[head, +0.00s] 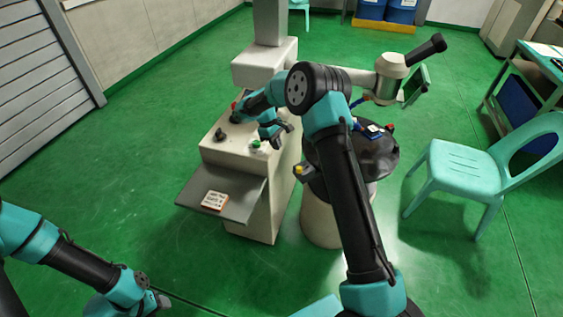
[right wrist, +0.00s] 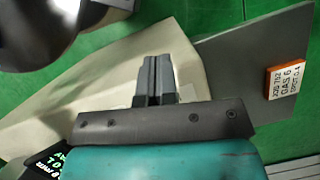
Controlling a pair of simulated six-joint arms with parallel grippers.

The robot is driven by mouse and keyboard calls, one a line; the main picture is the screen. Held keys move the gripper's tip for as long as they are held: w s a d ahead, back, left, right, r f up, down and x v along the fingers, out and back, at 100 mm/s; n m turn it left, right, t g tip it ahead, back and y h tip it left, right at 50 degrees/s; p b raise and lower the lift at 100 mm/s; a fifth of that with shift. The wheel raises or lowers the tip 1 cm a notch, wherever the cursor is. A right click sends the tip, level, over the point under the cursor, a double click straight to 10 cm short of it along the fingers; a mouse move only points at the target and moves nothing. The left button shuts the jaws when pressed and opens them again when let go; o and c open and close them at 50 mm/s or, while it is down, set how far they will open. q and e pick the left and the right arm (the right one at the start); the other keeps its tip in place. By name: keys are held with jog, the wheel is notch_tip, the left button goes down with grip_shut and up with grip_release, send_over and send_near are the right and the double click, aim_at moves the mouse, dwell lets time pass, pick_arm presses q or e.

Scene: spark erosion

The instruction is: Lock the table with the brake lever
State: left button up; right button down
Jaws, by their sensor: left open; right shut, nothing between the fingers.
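A small yellow-tipped lever (head: 299,170) sticks out at the left edge of the round dark table (head: 378,158) in the head view; I take it for the brake lever. The table stands on a cream pedestal. My right gripper (head: 287,127) is above the cream machine body, left of the round table and apart from the yellow tip. In the right wrist view its fingers (right wrist: 155,78) are together and empty, with the cream body behind them. My left gripper (head: 161,301) is open, low at the bottom left, far from the table; its fingers are small here.
The cream cabinet (head: 262,205) carries a green button (head: 255,144), a black knob (head: 219,134) and a grey shelf (head: 240,195) with an orange-edged label block (head: 214,201); the block also shows in the right wrist view (right wrist: 285,80). A mint chair (head: 465,170) stands right. Green floor is clear at left.

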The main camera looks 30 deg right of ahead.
jog(key=shift+w+r+h, duration=0.3)
jog(key=shift+w+r, duration=0.35)
jog(key=shift+r, duration=0.35)
jog(key=shift+f, duration=0.1)
jog(key=s+d+f, duration=0.4)
jog(key=s+f, duration=0.2)
jog(key=f, duration=0.3)
jog(key=shift+s+d, duration=0.15)
jog(key=shift+d, duration=0.1)
